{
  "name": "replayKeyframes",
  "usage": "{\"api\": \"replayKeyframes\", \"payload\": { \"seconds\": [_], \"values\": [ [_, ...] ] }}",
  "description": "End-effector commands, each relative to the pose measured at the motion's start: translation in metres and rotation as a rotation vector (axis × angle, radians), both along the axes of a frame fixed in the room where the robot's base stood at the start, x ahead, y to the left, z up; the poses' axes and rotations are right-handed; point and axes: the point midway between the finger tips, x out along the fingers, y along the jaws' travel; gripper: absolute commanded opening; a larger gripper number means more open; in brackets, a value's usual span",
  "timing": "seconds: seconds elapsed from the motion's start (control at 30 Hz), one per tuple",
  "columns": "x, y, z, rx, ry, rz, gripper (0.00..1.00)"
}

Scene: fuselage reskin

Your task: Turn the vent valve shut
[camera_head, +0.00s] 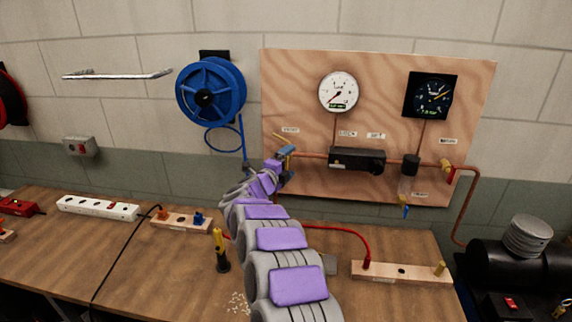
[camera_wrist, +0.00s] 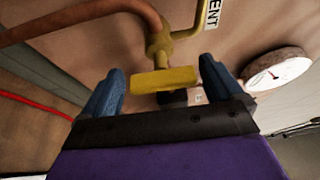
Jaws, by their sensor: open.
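The vent valve's yellow T-shaped handle (camera_wrist: 165,81) shows in the middle of the wrist view, on a brass stem beside a copper pipe (camera_wrist: 90,20). A bent yellow tube (camera_wrist: 190,28) rises from it beside a label (camera_wrist: 214,14) reading "ENT" where visible. My gripper (camera_wrist: 161,68) is open, with one blue finger on each side of the handle. The bar lies crosswise between the fingers, and I see gaps at both ends. In the head view my gripper (camera_head: 287,152) is at the left side of the plywood panel and hides most of the valve.
The plywood panel (camera_head: 455,85) carries a white gauge (camera_head: 339,92), a dark gauge (camera_head: 431,96), a black block (camera_head: 355,160) and copper piping. A blue hose reel (camera_head: 210,92) hangs left. A yellow-handled tool (camera_head: 220,250) and wooden strips stand on the bench (camera_head: 150,270).

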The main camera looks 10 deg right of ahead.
Motion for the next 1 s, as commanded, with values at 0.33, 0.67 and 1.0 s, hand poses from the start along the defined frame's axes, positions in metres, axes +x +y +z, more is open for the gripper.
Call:
{"api": "replayKeyframes", "payload": {
  "seconds": [0.33, 0.67, 1.0],
  "values": [
    [-0.006, 0.01, 0.0, -0.003, 0.003, 0.004, 0.94],
    [-0.048, 0.046, 0.003, -0.004, 0.0, 0.006, 0.94],
    [-0.103, 0.093, 0.001, -0.002, 0.001, 0.004, 0.94]
  ]
}}
